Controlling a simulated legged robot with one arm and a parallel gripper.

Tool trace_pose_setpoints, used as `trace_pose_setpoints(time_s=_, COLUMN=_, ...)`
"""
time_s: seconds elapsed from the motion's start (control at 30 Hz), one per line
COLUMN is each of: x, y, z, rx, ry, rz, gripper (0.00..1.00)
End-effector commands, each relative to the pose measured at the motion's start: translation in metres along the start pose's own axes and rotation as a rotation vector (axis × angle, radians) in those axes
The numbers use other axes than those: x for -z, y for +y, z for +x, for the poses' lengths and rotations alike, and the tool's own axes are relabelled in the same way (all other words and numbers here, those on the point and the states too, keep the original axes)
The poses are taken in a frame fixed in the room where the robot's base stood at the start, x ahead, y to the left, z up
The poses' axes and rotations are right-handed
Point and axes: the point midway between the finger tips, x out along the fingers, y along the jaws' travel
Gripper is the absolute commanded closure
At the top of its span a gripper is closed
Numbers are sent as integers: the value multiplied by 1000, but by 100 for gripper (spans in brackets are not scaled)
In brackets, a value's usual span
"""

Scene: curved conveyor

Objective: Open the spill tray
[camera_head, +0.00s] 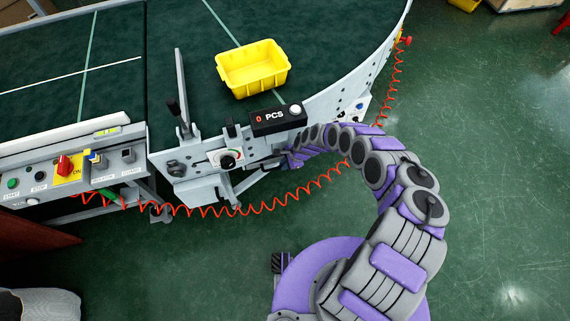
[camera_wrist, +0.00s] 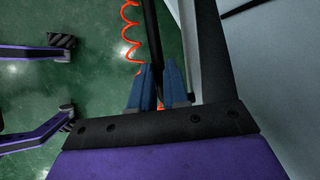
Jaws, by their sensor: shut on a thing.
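My gripper (camera_wrist: 158,72) shows its two blue fingers in the wrist view, shut on a dark narrow bar (camera_wrist: 151,25) that runs up between them. I cannot tell for sure whether this bar is the spill tray's handle. In the head view my arm reaches left to the conveyor's front edge, just under the PCS counter box (camera_head: 276,118). There the fingertips are hidden below the edge. The spill tray itself cannot be clearly made out in either view.
The curved conveyor (camera_head: 180,40) carries a yellow bin (camera_head: 252,70). A control panel (camera_head: 70,165) with a red switch is at left. A coiled red cable (camera_head: 240,211) hangs below the edge, near my arm. The green floor (camera_head: 500,180) at right is clear.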

Motion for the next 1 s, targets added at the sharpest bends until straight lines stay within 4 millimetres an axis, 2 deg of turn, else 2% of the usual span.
trace_pose_setpoints(time_s=0.1, x=-1, y=0, z=0, rx=1, ry=-2, rz=-1, gripper=100)
trace_pose_setpoints(time_s=0.67, x=-1, y=2, z=-1, rx=1, ry=-2, rz=-1, gripper=100)
trace_pose_setpoints(time_s=0.83, x=-3, y=17, z=-6, rx=0, ry=-2, rz=0, gripper=100)
trace_pose_setpoints(time_s=1.0, x=-5, y=45, z=-11, rx=-2, ry=-2, rz=3, gripper=100)
